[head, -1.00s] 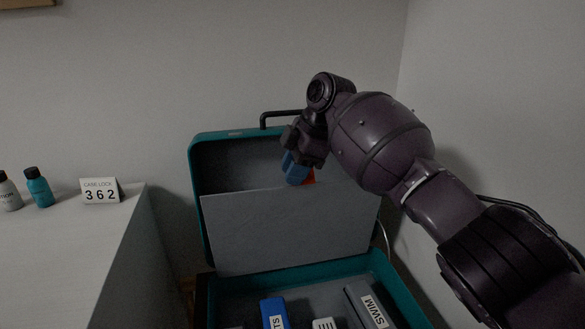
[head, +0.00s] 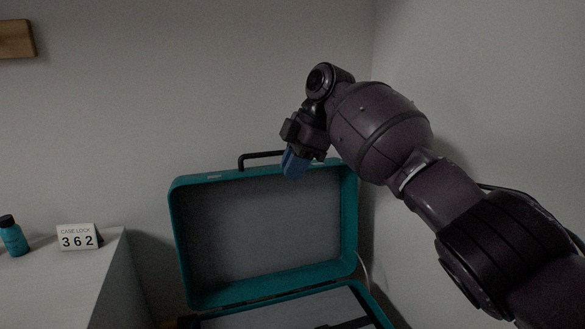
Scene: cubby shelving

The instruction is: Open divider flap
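The teal case stands open, its lid (head: 182,240) upright with a bare grey lining. A grey panel, which looks like the divider flap (head: 285,311), lies low across the case's base at the bottom edge of the head view. Only its far part shows, with a dark strip near the frame edge. My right gripper (head: 294,164), with blue fingertips pointing down, is in front of the lid's top edge, well above the panel and apart from it. I see nothing held in it, but its finger gap is unclear. My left gripper is out of view.
A black handle (head: 262,158) sits on the lid's top. At left, a white counter (head: 75,285) bears a teal bottle (head: 13,238) and a "CASE LOCK 362" sign (head: 77,237). A wall stands close on the right, with a cable near it.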

